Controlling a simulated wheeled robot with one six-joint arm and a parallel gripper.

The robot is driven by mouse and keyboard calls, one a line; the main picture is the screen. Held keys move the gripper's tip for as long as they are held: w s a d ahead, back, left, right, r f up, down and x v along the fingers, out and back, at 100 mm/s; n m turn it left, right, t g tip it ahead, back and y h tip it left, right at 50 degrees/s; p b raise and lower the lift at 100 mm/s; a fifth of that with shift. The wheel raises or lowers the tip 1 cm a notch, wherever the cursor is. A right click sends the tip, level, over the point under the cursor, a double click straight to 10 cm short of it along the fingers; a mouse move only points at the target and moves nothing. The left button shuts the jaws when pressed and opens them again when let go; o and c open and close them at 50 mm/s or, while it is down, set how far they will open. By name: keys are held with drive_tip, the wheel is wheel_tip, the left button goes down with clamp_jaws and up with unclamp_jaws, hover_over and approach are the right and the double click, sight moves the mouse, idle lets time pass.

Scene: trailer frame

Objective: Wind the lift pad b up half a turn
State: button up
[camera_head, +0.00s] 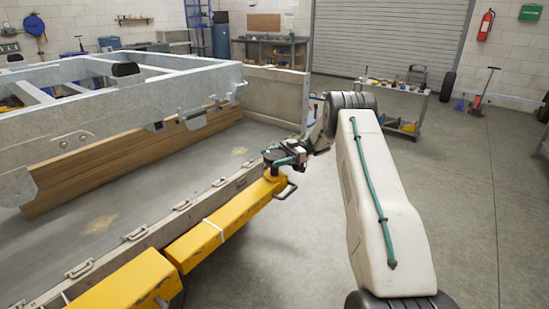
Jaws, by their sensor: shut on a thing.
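A dark round lift pad (274,156) stands on a short post at the far end of a yellow lift arm (226,217). No label shows which pad it is. My gripper (283,155) comes in from the right and is shut on the pad, its jaws at the pad's rim. The jaws are small here and partly merge with the pad, so the exact contact is hard to see. A metal loop handle (288,190) sticks out of the arm's end, just below my gripper.
A galvanized trailer frame (110,105) on a wooden beam (130,160) fills the left. A second yellow piece (130,284) lies nearer, beside a metal rail with handles. A tool cart (397,104) stands behind my arm. The floor (465,190) at right is clear.

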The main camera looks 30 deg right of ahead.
drive_tip(key=shift+f+n+g, duration=0.15)
drive_tip(key=shift+n+g, duration=0.15)
drive_tip(key=shift+g, duration=0.1)
drive_tip(key=o, duration=1)
drive_tip(key=shift+a, duration=0.1)
